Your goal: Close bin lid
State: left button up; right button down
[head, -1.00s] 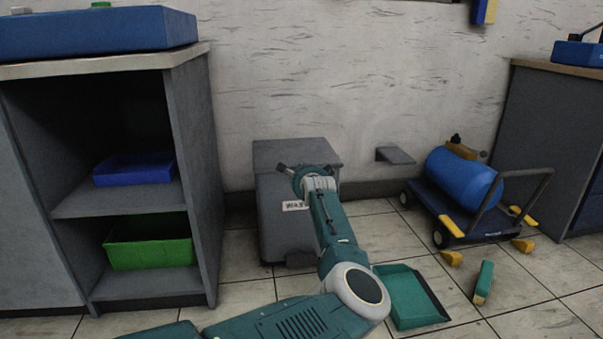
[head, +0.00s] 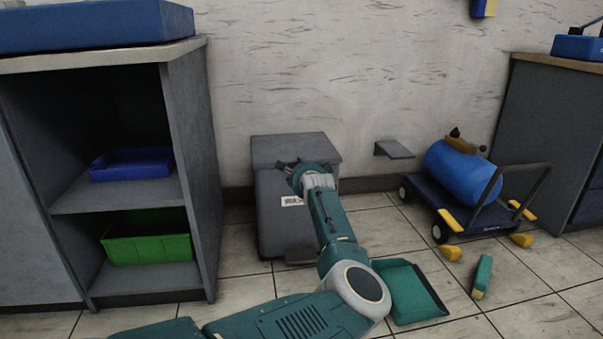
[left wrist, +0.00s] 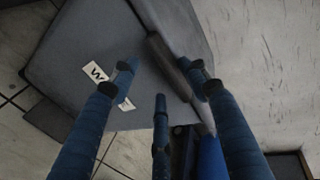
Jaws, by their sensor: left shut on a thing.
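The grey bin (head: 278,235) stands on the floor against the back wall, with a white label on it. Its grey lid (head: 292,147) shows at the top; its exact angle is hard to tell. My left gripper (head: 302,172) is at the lid's front edge and is shut on it. In the left wrist view, the fingers of my left gripper (left wrist: 160,75) straddle a dark edge strip of the lid (left wrist: 170,62), with the labelled bin surface (left wrist: 75,50) beside them. The arm hides part of the bin's right side. My right gripper is not in view.
A grey shelf unit (head: 190,200) with blue and green trays stands left of the bin. A green dustpan (head: 415,290) lies on the floor near my arm. A cart with a blue tank (head: 460,172) stands right. A small grey wall ledge (head: 394,149) sits right of the bin.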

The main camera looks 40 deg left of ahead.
pick_arm(q)
jog(key=v, duration=0.7)
jog(key=shift+r, duration=0.2)
